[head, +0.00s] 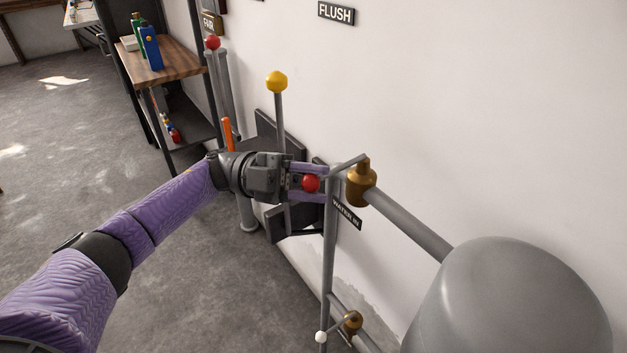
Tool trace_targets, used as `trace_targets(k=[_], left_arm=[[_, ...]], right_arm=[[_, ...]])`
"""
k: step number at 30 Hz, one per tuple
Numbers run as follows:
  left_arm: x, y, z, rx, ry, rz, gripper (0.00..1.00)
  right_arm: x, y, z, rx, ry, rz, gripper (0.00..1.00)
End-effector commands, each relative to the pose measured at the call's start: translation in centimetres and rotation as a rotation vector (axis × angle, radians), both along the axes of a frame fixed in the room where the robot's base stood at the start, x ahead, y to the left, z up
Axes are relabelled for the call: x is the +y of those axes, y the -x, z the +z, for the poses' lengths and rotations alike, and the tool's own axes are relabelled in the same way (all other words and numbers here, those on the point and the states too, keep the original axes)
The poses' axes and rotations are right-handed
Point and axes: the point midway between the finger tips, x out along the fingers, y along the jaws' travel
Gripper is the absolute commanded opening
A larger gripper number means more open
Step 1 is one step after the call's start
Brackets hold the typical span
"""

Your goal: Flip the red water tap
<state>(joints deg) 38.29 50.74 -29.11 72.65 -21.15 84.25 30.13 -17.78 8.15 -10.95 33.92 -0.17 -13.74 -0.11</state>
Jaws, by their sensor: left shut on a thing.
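The red water tap has a round red knob (311,183) at the end of a thin grey lever. The lever runs up and right to a brass valve body (360,187) on a grey pipe. My left gripper (308,182) has its purple fingers on either side of the red knob and is shut on it. The fingers hide part of the knob and the start of the lever. A "WATER IN" sign (347,213) hangs just below the valve. My right gripper is out of view.
A large grey tank (510,300) stands at lower right. A second brass valve with a white knob (321,337) sits below. A yellow-knobbed lever (277,82) and an orange handle (228,134) stand behind my arm. Shelves (165,66) stand at upper left; open floor lies left.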

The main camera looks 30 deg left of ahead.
Motion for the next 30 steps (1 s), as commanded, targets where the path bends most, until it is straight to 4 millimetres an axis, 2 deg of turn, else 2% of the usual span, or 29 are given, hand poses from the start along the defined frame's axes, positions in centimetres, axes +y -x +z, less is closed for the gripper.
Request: trace_targets(k=[17, 18, 22, 23, 30], left_arm=[[0.1, -0.1, 0.1, 0.000, -0.001, 0.007, 0.00], [0.1, -0.1, 0.1, -0.001, 0.000, 0.006, 0.41], [0.1, -0.1, 0.1, 0.000, 0.000, 0.005, 0.68], [0.1, -0.1, 0.1, 0.000, 0.000, 0.005, 0.72], [0.1, 0.0, 0.1, 0.000, 0.000, 0.002, 0.72]], right_arm=[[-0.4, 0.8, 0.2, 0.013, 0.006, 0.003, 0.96], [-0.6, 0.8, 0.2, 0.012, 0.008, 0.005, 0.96], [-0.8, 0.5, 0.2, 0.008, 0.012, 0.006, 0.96], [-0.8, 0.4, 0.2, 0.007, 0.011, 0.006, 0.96], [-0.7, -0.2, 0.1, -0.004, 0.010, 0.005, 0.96]])
